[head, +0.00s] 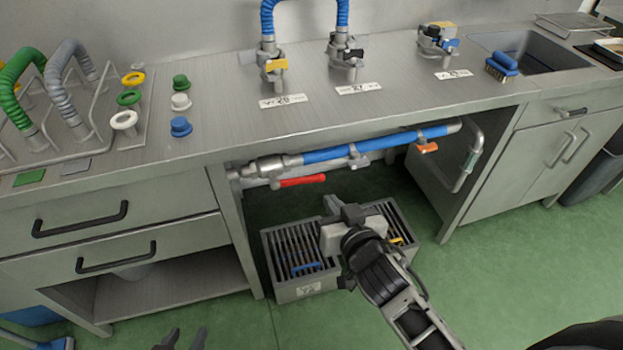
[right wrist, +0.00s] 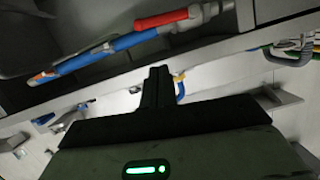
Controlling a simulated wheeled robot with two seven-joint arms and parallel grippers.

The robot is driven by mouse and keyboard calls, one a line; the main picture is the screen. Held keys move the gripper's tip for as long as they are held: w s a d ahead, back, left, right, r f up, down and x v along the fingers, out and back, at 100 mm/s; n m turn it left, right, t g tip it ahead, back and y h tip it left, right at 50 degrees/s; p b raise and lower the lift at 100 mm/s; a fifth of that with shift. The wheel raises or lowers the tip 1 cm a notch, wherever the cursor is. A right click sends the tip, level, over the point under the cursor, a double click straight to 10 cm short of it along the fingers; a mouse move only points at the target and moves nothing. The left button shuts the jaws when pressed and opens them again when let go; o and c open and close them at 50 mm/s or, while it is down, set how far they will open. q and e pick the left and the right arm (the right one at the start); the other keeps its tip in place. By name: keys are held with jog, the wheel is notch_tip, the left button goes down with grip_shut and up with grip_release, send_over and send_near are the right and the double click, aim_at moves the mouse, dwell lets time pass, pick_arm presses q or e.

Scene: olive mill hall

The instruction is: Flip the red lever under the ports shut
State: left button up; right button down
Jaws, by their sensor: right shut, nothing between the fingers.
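The red lever (head: 300,181) is on the pipework under the worktop, near its left end. It lies roughly along the pipe, just below the blue pipe section (head: 330,154). In the right wrist view the red lever (right wrist: 168,19) shows at the top, beside the blue pipe (right wrist: 105,52). My right gripper (head: 343,209) is shut and empty, below and to the right of the lever, apart from it, above the slatted crate. Its shut fingers also show in the right wrist view (right wrist: 159,74). My left gripper (head: 184,338) is open and empty at the bottom edge of the head view.
A grey slatted crate (head: 272,258) stands on the floor under the pipe. An orange handle (head: 427,148) hangs at the pipe's right part. Drawers (head: 85,215) bound the opening at left, a cabinet (head: 500,190) at right. Ports with valves (head: 345,70) stand on the worktop above.

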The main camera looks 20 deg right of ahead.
pick_arm(q)
jog(key=shift+w+r, duration=0.1)
pick_arm(e)
jog(key=shift+w+r, duration=0.15)
jog(key=shift+w, duration=0.05)
jog(key=shift+w, duration=0.1)
send_near(312, 182)
jog(key=w+r, duration=0.4)
jog(key=w+f+b, duration=0.1)
jog(key=f, duration=0.1)
jog(key=w+a+f, duration=0.1)
jog(key=w, duration=0.1)
jog(key=shift+a+f+b, duration=0.1)
jog(key=shift+f+b, duration=0.3)
pick_arm(q)
jog(key=shift+w+d, duration=0.15)
jog(key=shift+d, duration=0.05)
jog(key=shift+f, duration=0.25)
